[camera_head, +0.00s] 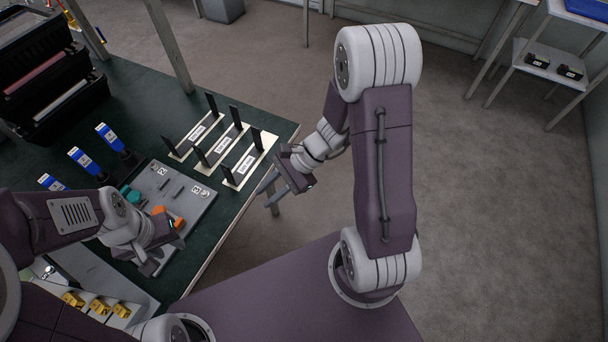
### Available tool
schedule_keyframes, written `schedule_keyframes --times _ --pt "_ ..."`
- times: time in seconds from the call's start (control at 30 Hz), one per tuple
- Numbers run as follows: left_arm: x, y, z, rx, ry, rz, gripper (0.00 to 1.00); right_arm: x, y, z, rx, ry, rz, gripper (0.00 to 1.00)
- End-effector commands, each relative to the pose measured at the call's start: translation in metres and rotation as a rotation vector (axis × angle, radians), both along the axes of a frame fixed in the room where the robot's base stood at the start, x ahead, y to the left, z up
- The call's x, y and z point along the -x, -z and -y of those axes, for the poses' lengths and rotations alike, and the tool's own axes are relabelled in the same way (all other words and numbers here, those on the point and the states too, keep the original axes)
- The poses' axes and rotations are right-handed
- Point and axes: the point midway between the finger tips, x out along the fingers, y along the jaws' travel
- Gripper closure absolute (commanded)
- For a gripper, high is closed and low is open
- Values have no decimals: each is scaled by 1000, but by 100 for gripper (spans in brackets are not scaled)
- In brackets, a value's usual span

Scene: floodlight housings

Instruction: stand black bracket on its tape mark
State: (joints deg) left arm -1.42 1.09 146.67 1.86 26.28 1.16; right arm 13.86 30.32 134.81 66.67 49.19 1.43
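Several thin black upright pieces, which look like the brackets (257,139), stand at the ends of three pale strips (245,165) on the green table. The strips lie side by side and carry printed labels. I cannot tell which piece the task means, and no separate tape mark is clear. My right gripper (268,190) is open and empty, just right of the nearest strip, past the table edge. My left gripper (150,262) is low over the front of the grey board; its wrist hides part of the board, and its finger gap is unclear.
The grey board (185,187) holds orange (175,222) and teal (133,197) parts. Blue-labelled black items (84,160) stand to its left. Black bins (55,105) stack at the back left. Yellow parts (100,306) sit in a tray at front left. Floor lies beyond the table's right edge.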

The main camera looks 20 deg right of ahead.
Motion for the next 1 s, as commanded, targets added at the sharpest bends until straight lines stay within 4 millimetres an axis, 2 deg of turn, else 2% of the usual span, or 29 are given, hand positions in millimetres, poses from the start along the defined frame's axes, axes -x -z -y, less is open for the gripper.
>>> schedule_keyframes --times 0.03,0.1,0.13,0.2,0.33,0.47,0.7,0.77,0.9,1.0 --pt "0 0 0 0 0 0 64 28 -2 7 123 -209 67 73" --pt "0 0 0 0 0 0 64 55 -2 31 307 -501 176 73" --pt "0 0 0 0 0 0 64 60 -3 43 378 -614 226 73" --pt "0 0 0 0 0 0 64 63 -8 66 523 -838 342 73" --pt "0 0 0 0 0 0 64 53 -20 90 695 -1101 502 73" --pt "0 0 0 0 0 0 64 47 -25 97 751 -1192 560 73" --pt "0 -1 0 0 0 0 64 47 -27 97 752 -1194 559 73" --pt "0 -11 0 0 0 0 64 47 -37 97 751 -1195 559 73" --pt "0 -46 0 0 0 0 64 47 -72 97 751 -1193 558 73" --pt "0 -41 0 0 0 1 64 47 -66 97 751 -1193 558 73"
